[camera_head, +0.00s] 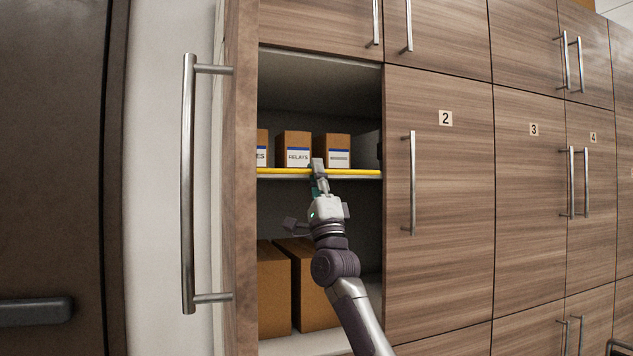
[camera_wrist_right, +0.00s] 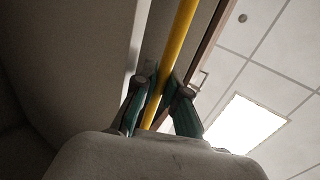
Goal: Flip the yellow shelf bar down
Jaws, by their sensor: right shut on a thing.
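The yellow shelf bar (camera_head: 286,170) runs along the front edge of the middle shelf inside the open cabinet in the head view. My right gripper (camera_head: 318,168) reaches up to it from below and is shut on it, near the middle of its length. In the right wrist view the yellow bar (camera_wrist_right: 176,52) passes between the two green fingers of the right gripper (camera_wrist_right: 160,98). The far part of the bar runs out of the top of that view. My left gripper is not in view.
Small cartons (camera_head: 293,148), one marked RELAYS, stand on the shelf behind the bar. Larger boxes (camera_head: 312,285) stand on the lower shelf. The open cabinet door with a long handle (camera_head: 188,185) stands at left. Closed door 2 (camera_head: 445,200) borders the opening at right.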

